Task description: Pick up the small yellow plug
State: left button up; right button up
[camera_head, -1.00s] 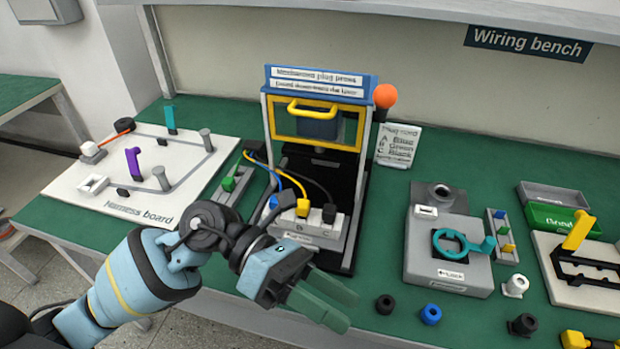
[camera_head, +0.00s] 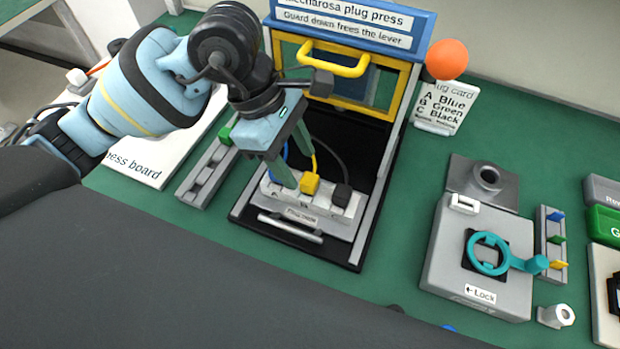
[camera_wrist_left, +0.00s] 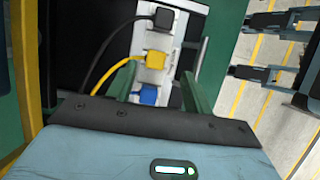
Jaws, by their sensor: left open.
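The small yellow plug (camera_head: 310,183) has a yellow cord and sits in the middle of a pale grey block (camera_head: 335,222) at the foot of the plug press. It also shows in the left wrist view (camera_wrist_left: 155,60), between a black plug (camera_wrist_left: 163,18) and a blue plug (camera_wrist_left: 148,95). My left gripper (camera_head: 297,168) is open and points down over the block, its green fingers close to the yellow plug. In the left wrist view the plug appears between the fingertips (camera_wrist_left: 161,68); I cannot tell whether they touch it. The blue plug is mostly hidden by a finger in the head view.
The press frame (camera_head: 400,120) with its yellow-handled guard (camera_head: 320,62) stands right behind my gripper. A black plug (camera_head: 341,195) is close on the right of the yellow one.

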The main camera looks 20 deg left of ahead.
aim_at(310, 178)
pick_arm(q)
jog(key=shift+w+d+f, duration=0.1)
jog(key=shift+d+f, duration=0.15)
jog(key=shift+f, duration=0.3)
jog(key=x, duration=0.4)
jog(key=shift+w+d+f, duration=0.1)
jog(key=shift+w+f, duration=0.15)
jog(key=shift+f, duration=0.15)
pick_arm(e)
jog(key=shift+w+r, duration=0.35)
jog(key=shift+w, duration=0.2)
pick_arm(q)
jog(key=c, duration=1.1)
jog(key=shift+o, duration=0.2)
jog(key=shift+r, duration=0.15)
pick_arm(e)
jog(key=shift+s, duration=0.1)
